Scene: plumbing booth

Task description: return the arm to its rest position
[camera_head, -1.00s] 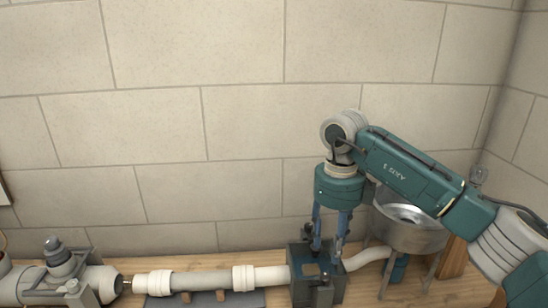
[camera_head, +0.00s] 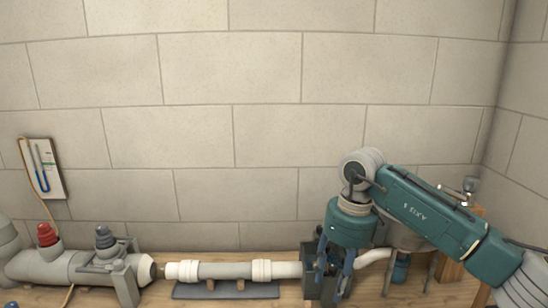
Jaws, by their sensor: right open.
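My right arm comes in from the right, with its teal body. My right gripper (camera_head: 332,283) points down with its blue-grey fingers apart. The fingers overlap the dark box (camera_head: 313,270) at the right end of the white pipe; I cannot tell whether they touch it. Part of the box is hidden behind them. My left gripper is not in view.
A grey fitting with a red cap (camera_head: 46,234) and a dark cap (camera_head: 105,237) stands at left. A metal basin (camera_head: 405,238) is partly hidden behind my arm.

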